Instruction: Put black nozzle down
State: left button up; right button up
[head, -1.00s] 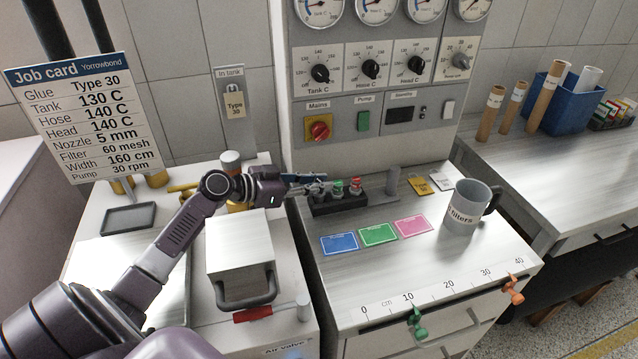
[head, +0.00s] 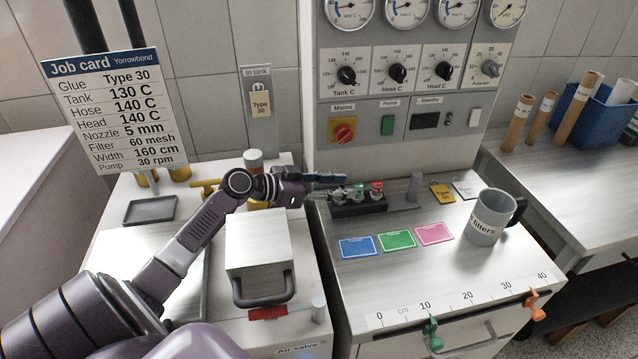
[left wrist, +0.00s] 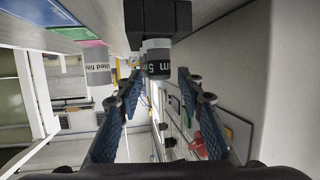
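The black nozzle (left wrist: 156,60), a short cylinder with a pale label band, shows between my left fingers in the left wrist view. It adjoins the black rack (left wrist: 158,16) and seems to sit in it. My left gripper (left wrist: 158,80) is open, with a gap on each side of the nozzle. In the head view, my left gripper (head: 345,179) is at the left end of the rack (head: 362,208), its fingers partly covering the nozzle there. A green nozzle (head: 359,189) and a red nozzle (head: 377,189) stand farther right in the rack. My right gripper is not in view.
Blue (head: 357,247), green (head: 396,239) and pink (head: 434,233) cards lie in front of the rack. A grey filters mug (head: 489,220) stands at the right. A grey post (head: 414,187) rises just right of the rack. The control panel (head: 400,120) is behind.

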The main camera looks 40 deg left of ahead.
pick_arm(q)
jog(key=r+v, duration=0.1)
jog(key=v, duration=1.1)
